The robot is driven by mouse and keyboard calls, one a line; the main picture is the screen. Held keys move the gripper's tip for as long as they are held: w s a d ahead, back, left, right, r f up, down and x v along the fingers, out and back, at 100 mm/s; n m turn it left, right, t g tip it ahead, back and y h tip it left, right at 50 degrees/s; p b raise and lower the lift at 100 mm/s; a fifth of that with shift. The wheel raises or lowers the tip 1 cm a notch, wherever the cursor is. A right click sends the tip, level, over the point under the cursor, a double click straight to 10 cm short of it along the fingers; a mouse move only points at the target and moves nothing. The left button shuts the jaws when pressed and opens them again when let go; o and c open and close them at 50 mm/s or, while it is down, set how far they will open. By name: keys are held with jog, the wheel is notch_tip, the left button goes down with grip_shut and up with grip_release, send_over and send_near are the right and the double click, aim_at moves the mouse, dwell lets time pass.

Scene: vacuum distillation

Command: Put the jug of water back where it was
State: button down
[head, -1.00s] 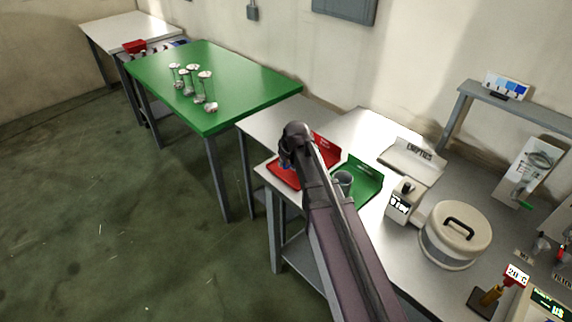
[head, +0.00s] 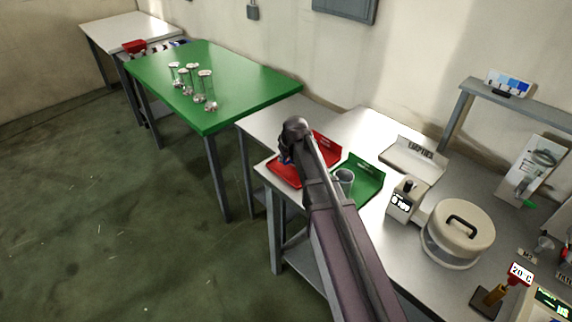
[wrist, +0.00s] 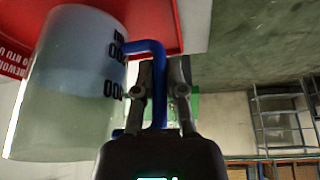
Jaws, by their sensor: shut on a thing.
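The jug (wrist: 70,85) is a large clear vessel with black volume marks and a blue handle (wrist: 158,90), filling the left of the wrist view. My gripper (wrist: 164,82) is shut on the blue handle. Behind the jug is a red tray (wrist: 190,25) with white lettering. In the head view my gripper (head: 287,155) is over the red tray (head: 322,150), and my arm hides most of the jug there. I cannot tell whether the jug touches the tray.
A green tray (head: 368,185) holding a clear cup (head: 344,180) is close on the right. Beyond it are a small labelled device (head: 404,200) and a round lidded pot (head: 458,236). A green table (head: 240,85) with several glass vessels stands at the back left.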

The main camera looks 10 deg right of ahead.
jog(key=shift+f+b, duration=0.75)
jog(key=shift+f, duration=0.35)
jog(key=c, duration=0.7)
grip_release()
jog(key=p+v, duration=1.1)
jog(key=v, duration=0.1)
dwell(0.3)
jog(key=s+d+m+g+h, duration=0.1)
jog(key=s+d+m+g, duration=0.1)
jog(key=s, duration=0.8)
jog(key=s+d+f+m+g, duration=0.1)
jog(key=s+d+m+g, duration=0.1)
jog(key=s, duration=0.8)
jog(key=shift+d+f+m+h, duration=0.25)
jog(key=shift+d+m+h, duration=0.2)
jog(key=shift+d, duration=0.5)
